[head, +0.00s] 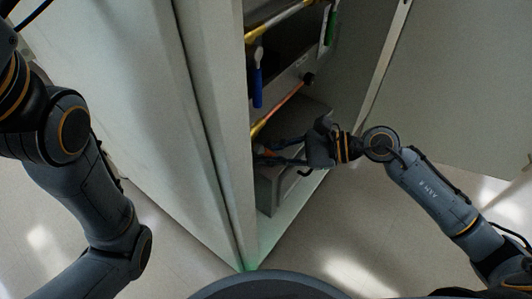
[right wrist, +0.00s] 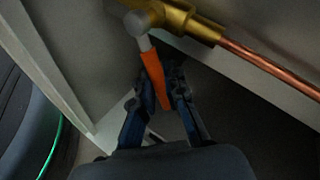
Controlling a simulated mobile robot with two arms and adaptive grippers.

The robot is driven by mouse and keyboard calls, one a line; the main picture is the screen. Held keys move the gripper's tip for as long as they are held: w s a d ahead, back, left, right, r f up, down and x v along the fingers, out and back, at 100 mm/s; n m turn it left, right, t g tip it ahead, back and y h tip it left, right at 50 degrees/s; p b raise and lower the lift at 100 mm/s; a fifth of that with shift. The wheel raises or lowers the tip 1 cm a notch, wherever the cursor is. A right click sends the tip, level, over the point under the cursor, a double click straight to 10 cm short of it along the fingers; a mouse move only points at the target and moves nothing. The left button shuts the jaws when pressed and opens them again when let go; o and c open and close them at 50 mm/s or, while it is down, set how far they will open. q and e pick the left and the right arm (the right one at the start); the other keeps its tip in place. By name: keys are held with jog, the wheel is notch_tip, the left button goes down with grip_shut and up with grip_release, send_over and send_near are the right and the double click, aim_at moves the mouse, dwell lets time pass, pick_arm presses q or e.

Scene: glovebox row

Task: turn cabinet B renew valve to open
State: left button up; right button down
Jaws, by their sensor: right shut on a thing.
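An orange valve lever (right wrist: 153,75) hangs from a brass valve body (right wrist: 185,18) on a copper pipe (right wrist: 270,66). In the right wrist view the lever points away from the pipe, roughly crosswise to it. My right gripper (right wrist: 162,92) has its fingers on either side of the lever's lower part and is shut on it. In the head view the right gripper (head: 268,153) reaches into the open cabinet, and its fingers hide most of the lever. No label naming this valve is readable. My left arm shows at the left, but its gripper is out of view.
A blue lever (head: 257,86) and a green lever (head: 331,27) hang higher in the cabinet. A grey box (head: 283,187) stands on the cabinet floor below my right gripper. The open door (head: 450,85) is at the right, and a pale cabinet wall (head: 125,90) is at the left.

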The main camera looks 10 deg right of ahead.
jog(key=shift+d+r, duration=0.1)
jog(key=shift+d, duration=0.05)
dwell(0.4)
jog(key=c, duration=1.4)
grip_release()
jog(key=v, duration=1.2)
jog(key=shift+r, duration=0.1)
